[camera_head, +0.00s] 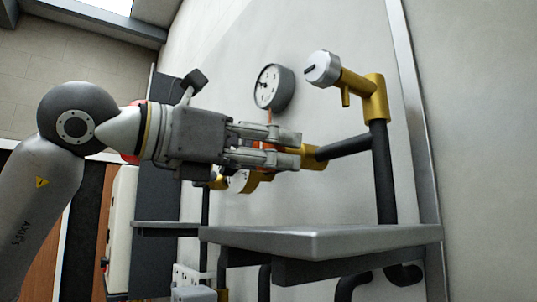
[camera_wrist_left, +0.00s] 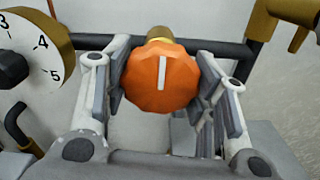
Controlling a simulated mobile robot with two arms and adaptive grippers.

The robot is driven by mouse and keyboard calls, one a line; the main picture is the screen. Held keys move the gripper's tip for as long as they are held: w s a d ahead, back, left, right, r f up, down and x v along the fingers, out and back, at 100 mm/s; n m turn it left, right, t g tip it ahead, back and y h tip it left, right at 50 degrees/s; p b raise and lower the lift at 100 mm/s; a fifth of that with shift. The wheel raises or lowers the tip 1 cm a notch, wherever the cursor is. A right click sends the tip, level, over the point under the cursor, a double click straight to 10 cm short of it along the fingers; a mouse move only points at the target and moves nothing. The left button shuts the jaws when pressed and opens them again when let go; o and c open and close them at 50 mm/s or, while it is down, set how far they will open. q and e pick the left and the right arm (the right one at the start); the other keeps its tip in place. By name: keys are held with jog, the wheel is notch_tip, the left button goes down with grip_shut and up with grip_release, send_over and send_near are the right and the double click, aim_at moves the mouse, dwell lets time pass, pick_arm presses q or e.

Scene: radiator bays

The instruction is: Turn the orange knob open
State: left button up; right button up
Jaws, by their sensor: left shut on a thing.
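The orange knob (camera_wrist_left: 161,78) sits between the two fingers of my left gripper (camera_wrist_left: 160,90) in the left wrist view. It is faceted, with a white line on its face that points nearly straight up. The finger pads are at its left and right sides, and the gripper is shut on it. In the head view my left gripper (camera_head: 285,147) reaches in from the left, and only slivers of orange (camera_head: 266,146) show around its fingers. The knob is on a brass valve fitting (camera_head: 314,157) joined to a black pipe. My right gripper is not in view.
A round gauge (camera_head: 273,87) is on the wall above the gripper. A brass valve with a silver cap (camera_head: 323,69) is at the upper right. A grey shelf (camera_head: 320,240) lies below. A white numbered dial (camera_wrist_left: 30,52) is left of the knob.

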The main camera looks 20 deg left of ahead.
pick_arm(q)
jog(key=o, duration=0.9)
jog(key=shift+o, duration=0.7)
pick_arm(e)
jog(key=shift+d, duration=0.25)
pick_arm(q)
jog(key=v, duration=1.2)
jog(key=shift+a, duration=0.1)
